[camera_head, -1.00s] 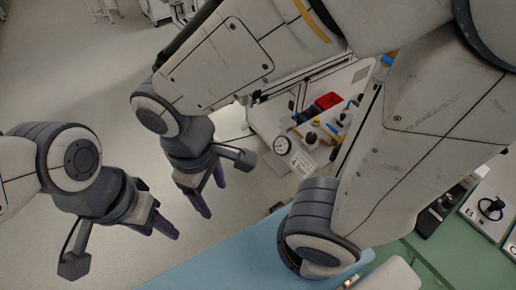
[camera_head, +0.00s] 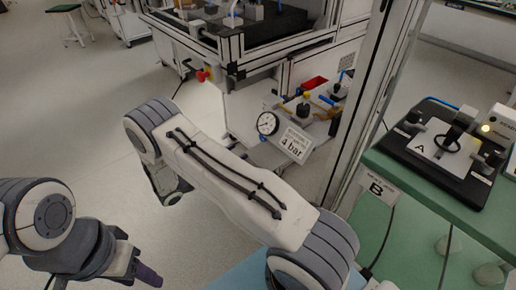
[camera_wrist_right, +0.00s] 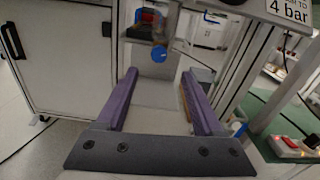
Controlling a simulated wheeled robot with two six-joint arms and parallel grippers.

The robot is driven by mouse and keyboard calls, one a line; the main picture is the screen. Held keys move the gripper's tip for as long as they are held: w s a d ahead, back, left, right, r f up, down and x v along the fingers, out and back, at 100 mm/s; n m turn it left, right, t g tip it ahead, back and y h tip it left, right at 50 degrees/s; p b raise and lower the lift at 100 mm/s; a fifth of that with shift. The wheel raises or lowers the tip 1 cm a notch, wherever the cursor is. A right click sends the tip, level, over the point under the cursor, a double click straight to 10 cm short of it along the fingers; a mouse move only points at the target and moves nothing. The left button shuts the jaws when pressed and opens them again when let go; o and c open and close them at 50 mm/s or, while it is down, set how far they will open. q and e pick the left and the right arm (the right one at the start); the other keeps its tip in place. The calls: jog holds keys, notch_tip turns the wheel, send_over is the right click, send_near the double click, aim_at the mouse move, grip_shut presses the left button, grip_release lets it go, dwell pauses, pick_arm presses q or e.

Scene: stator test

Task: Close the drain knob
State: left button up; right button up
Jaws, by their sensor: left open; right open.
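A blue round knob (camera_wrist_right: 159,53), likely the drain knob, shows in the right wrist view below a red and dark unit. My right gripper (camera_wrist_right: 161,73) is open and empty there, its two purple fingers spread wide. The knob appears between and beyond the fingertips, apart from them. In the head view the air panel (camera_head: 309,112) carries a round gauge (camera_head: 267,123), and a "4 bar" sign (camera_head: 293,144) stands beside it. My left gripper (camera_head: 148,275) is open and empty at the lower left.
A frame post (camera_head: 358,110) stands right of the air panel. A green bench (camera_head: 430,200) with a black test device (camera_head: 445,150) is at the right. A white cabinet (camera_wrist_right: 62,55) fills the left of the wrist view. Open floor lies at left.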

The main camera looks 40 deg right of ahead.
aim_at(261, 138)
jog(key=d, duration=0.7)
jog(key=w+d+b, duration=0.1)
jog(key=d, duration=0.2)
jog(key=shift+d+f, duration=0.1)
jog(key=shift+d, duration=0.1)
